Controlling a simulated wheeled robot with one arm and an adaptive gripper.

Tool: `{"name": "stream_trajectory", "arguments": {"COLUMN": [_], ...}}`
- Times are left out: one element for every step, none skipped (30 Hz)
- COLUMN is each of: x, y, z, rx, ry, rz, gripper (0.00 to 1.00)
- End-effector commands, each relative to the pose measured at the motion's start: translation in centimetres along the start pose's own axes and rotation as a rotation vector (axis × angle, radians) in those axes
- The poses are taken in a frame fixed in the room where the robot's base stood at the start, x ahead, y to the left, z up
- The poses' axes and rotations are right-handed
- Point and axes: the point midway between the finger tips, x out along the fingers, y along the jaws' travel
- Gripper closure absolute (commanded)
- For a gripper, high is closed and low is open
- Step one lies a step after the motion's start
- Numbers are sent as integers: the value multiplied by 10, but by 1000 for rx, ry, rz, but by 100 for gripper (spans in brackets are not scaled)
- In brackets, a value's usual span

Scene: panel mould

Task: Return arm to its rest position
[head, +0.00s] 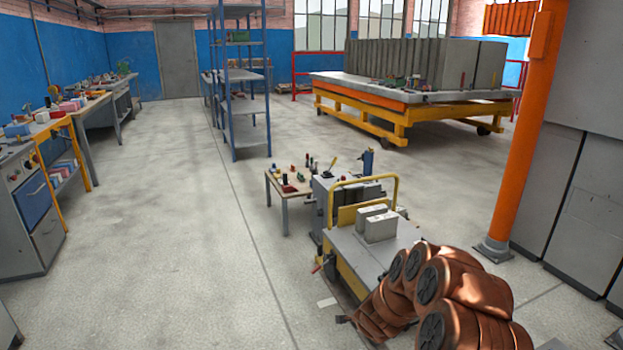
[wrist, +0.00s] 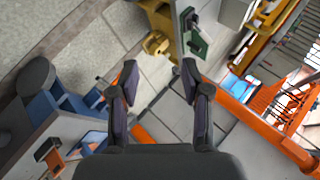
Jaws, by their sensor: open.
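My gripper (wrist: 160,76) is open in the wrist view. Its two dark fingers stand apart with nothing held between them, and bare grey floor shows in the gap. My copper-coloured arm (head: 470,290) is folded at the lower right of the head view. I cannot clearly make out the gripper in the head view.
A yellow-framed cart (head: 405,240) with pale blocks stands close beside my arm. A small tool table (head: 287,193) is behind it. An orange column (head: 520,140) rises at right. A large yellow-framed platform (head: 400,105) stands farther back. The floor at centre left is clear.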

Motion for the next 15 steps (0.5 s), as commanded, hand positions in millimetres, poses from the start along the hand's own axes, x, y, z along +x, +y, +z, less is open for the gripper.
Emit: {"name": "stream_trajectory", "arguments": {"x": [-19, -29, -42, -52, -62, -77, -88, -98, -114, -126, -137, -153, -164, -177, -192], "y": [-18, -25, -34, -39, -46, -54, -58, -63, -68, -72, -75, -77, -80, -82, -84], "z": [8, 14, 21, 27, 32, 38, 43, 46, 52, 55, 58, 62, 64, 66, 68], "rx": [-26, -43, -70, -92, -112, -144, -167, -189, -222, -247, -273, -310, -337, -364, -399], "ry": [-49, -81, -120, -152, -179, -217, -245, -270, -307, -332, -356, -390, -412, -435, -464], "rz": [-4, -4, -6, -4, -6, -9, -8, -9, -9, -10, -9, -7, -9, -8, -5], "gripper": [52, 52, 52, 52, 52, 52, 52, 52, 52, 52, 52, 52, 52, 52, 52]}}
